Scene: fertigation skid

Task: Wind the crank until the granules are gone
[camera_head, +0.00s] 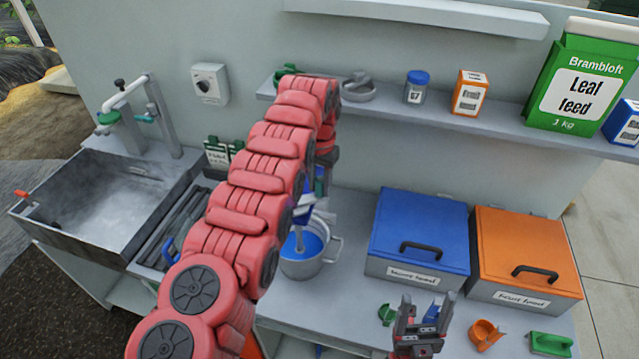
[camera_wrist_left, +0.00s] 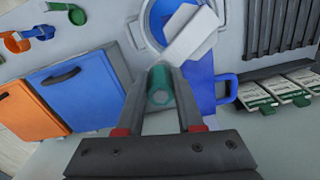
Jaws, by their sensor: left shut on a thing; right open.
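A metal pot (camera_head: 305,264) holding blue liquid (camera_head: 312,243) stands on the bench, partly hidden by my left arm. A stirrer with a pale shaft and blue parts (camera_head: 304,216) reaches into it. In the left wrist view a pale crank arm (camera_wrist_left: 190,35) crosses the pot's rim, with a green knob (camera_wrist_left: 160,88) near its end. My left gripper (camera_wrist_left: 163,78) is shut on this knob; my arm hides most of the crank in the head view. I cannot make out granules in the liquid. My right gripper (camera_head: 424,312) is open and empty, low over the bench front.
A blue bin (camera_head: 418,232) and an orange bin (camera_head: 525,252) stand right of the pot. Orange and green scoops (camera_head: 486,333) lie in front. A sink (camera_head: 120,200) is at left. A shelf (camera_head: 390,110) with containers runs above the bench.

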